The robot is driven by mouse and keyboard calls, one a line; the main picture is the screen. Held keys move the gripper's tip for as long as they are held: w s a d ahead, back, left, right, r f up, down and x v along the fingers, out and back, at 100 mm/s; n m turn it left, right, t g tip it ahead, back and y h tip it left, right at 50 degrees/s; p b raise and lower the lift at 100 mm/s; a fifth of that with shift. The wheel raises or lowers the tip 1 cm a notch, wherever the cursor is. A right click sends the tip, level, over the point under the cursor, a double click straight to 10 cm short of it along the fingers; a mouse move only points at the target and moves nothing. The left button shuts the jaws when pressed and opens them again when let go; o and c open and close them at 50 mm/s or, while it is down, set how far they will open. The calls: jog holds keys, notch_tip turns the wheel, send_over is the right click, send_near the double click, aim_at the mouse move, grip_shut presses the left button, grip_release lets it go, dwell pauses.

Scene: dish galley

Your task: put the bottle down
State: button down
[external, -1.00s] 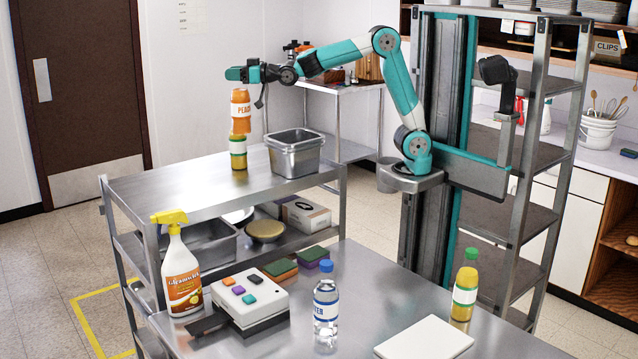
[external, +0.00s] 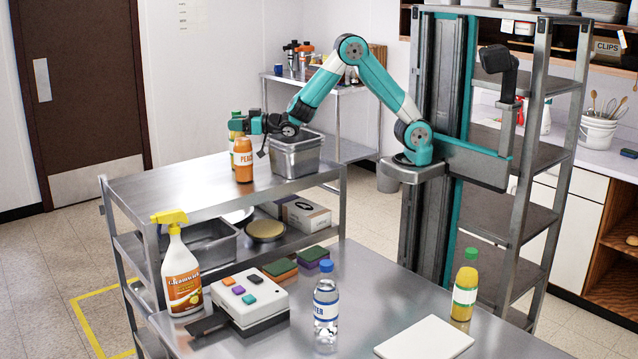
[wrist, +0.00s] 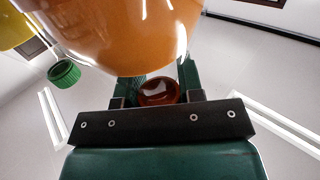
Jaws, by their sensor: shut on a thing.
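The orange bottle (external: 243,165), labelled as peach, is upright at the top of the steel cart (external: 180,185). Its base is at or very near the cart's surface; I cannot tell whether it touches. My gripper (external: 243,127) is shut on it at the cap end. In the wrist view the orange body (wrist: 115,25) fills the upper part, and its red-brown cap (wrist: 160,92) lies between the fingers of my gripper (wrist: 160,85).
A green-capped yellow bottle (external: 232,130) stands close behind the orange one, partly hidden; its cap shows in the wrist view (wrist: 63,73). A steel bin (external: 296,158) is close on the right. The cart top is bare at the left and front.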

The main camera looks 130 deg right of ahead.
jog(key=shift+f+b, duration=0.1)
jog(key=shift+b, duration=0.2)
jog(key=c, duration=0.8)
grip_release()
jog(key=shift+o, duration=0.2)
